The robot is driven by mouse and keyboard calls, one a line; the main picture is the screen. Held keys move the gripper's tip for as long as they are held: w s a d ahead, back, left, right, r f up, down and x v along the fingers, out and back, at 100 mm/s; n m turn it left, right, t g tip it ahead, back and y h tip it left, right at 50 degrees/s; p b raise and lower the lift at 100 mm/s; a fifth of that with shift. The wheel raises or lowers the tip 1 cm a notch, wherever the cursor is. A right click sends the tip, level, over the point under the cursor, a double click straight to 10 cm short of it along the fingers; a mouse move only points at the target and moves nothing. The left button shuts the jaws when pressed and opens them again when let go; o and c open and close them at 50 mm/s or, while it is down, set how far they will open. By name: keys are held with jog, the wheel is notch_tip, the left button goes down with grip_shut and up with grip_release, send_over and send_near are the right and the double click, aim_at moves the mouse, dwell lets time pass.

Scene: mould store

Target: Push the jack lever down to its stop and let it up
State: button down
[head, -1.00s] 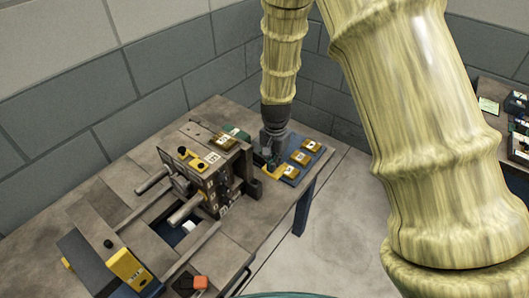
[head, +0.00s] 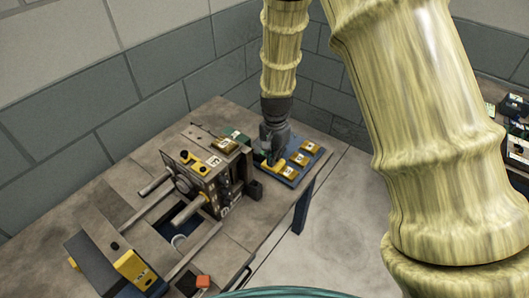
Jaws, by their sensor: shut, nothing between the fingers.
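My gripper (head: 272,152) is shut and empty, pointing down at the near-left corner of a blue tray on the bench. Its fingertips are close to a yellow piece at that corner; I cannot tell whether they touch. The jack lever is not clearly recognisable. A small orange-red block (head: 203,282) at the bench's front edge, beside a dark piece, may belong to it, but this is too small to tell. My gripper is far from that block, beyond the mould block (head: 205,182).
The mould block stands on the bench (head: 120,195) with thick rods (head: 187,212) sticking out. The blue tray (head: 318,158) holds several yellow-brown labelled pieces. A yellow block (head: 133,265) sits front left. Grey walls rise behind; floor is clear to the right of the bench.

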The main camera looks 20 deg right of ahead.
notch_tip(320, 180, up, 9)
jog(key=p, duration=0.6)
jog(key=shift+p, duration=0.4)
dwell(0.4)
dwell(0.4)
